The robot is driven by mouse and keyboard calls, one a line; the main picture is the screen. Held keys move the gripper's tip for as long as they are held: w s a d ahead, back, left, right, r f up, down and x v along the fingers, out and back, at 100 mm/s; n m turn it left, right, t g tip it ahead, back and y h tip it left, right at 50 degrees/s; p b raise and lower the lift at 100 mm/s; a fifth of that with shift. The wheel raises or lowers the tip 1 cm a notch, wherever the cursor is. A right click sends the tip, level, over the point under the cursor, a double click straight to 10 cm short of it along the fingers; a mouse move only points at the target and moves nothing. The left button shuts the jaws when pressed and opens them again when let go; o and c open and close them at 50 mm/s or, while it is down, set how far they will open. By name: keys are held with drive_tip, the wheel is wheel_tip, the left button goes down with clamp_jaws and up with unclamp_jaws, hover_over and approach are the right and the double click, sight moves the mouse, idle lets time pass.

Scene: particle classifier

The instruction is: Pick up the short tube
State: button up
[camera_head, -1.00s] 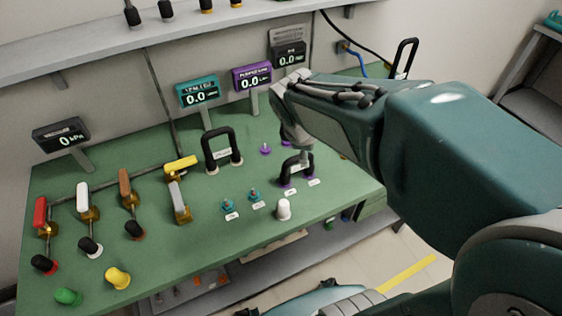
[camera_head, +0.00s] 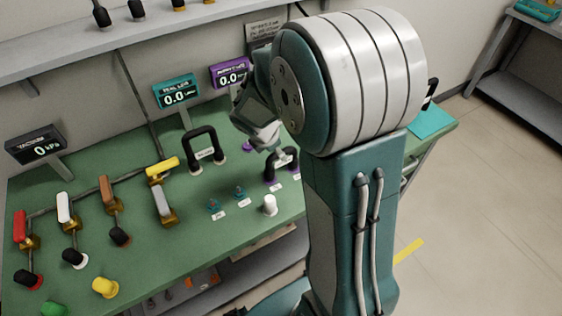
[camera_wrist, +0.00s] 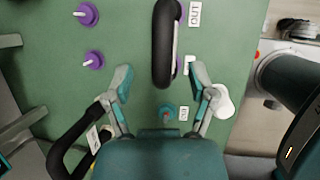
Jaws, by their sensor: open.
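The smaller black U-shaped tube, which looks like the short tube, stands upright on purple-ended ports of the green bench in the head view (camera_head: 269,170). It is partly hidden by my arm there. In the wrist view this tube (camera_wrist: 166,45) runs up the picture, its lower end between my fingertips. My gripper (camera_wrist: 160,77) is open, with one finger on each side, and no grip on the tube shows. In the head view my gripper (camera_head: 277,147) is over the tube, mostly behind my arm. I cannot tell the height gap between them.
A larger black tube (camera_head: 190,150) stands to the left, also in the wrist view (camera_wrist: 62,143). Teal ports (camera_head: 240,193) and a white cap (camera_head: 270,204) lie in front. Displays (camera_head: 176,92) line the back. Valves (camera_head: 65,212) fill the bench's left side.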

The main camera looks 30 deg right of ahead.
drive_tip(key=x, duration=0.4)
drive_tip(key=shift+d+f, duration=0.1)
drive_tip(key=shift+d, duration=0.15)
clamp_jaws()
drive_tip(key=shift+r, duration=0.4)
wheel_tip(320, 180, up, 2)
drive_tip(key=shift+r, duration=0.1)
drive_tip(key=s+a+r, duration=0.3)
drive_tip(key=s+r, duration=0.7)
drive_tip(key=s, duration=0.3)
drive_tip(key=shift+s+a, duration=0.2)
drive_tip(key=shift+s, duration=0.2)
